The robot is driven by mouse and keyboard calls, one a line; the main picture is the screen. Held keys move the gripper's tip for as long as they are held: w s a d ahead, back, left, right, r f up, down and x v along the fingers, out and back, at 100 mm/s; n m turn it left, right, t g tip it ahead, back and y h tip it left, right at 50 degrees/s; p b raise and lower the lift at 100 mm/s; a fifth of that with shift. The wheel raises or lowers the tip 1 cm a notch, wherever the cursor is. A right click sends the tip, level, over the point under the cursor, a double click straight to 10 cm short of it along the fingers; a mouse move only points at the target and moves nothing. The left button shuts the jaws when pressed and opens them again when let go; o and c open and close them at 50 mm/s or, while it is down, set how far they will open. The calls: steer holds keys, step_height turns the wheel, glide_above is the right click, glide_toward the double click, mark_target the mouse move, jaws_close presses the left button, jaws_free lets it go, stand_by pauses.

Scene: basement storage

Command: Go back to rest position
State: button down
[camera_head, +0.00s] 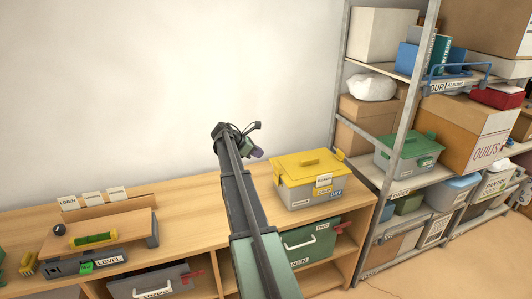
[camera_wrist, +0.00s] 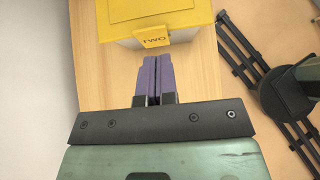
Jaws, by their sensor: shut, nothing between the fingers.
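My gripper (camera_wrist: 154,78) shows in the wrist view with its two purple fingers pressed together and nothing between them. In the head view my gripper (camera_head: 257,153) is at the end of my raised arm, over the wooden bench and seen against the white wall. A grey box with a yellow lid (camera_head: 308,177) stands on the right part of the bench, to the right of my gripper in the picture. Its yellow lid (camera_wrist: 155,18) and a tag reading "TWO" lie beyond the fingertips in the wrist view. The fingers look apart from the box.
The wooden bench (camera_head: 195,199) has a tilted board (camera_head: 105,229) with a green level at its left. A green bin (camera_head: 310,241) sits below the bench top. A metal shelf (camera_head: 403,122) with boxes stands at right. Bench top between board and yellow-lidded box is mostly clear.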

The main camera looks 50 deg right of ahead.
steer(key=shift+w+a+r, duration=0.15)
steer(key=shift+a+r, duration=0.1)
steer(key=shift+r, duration=0.05)
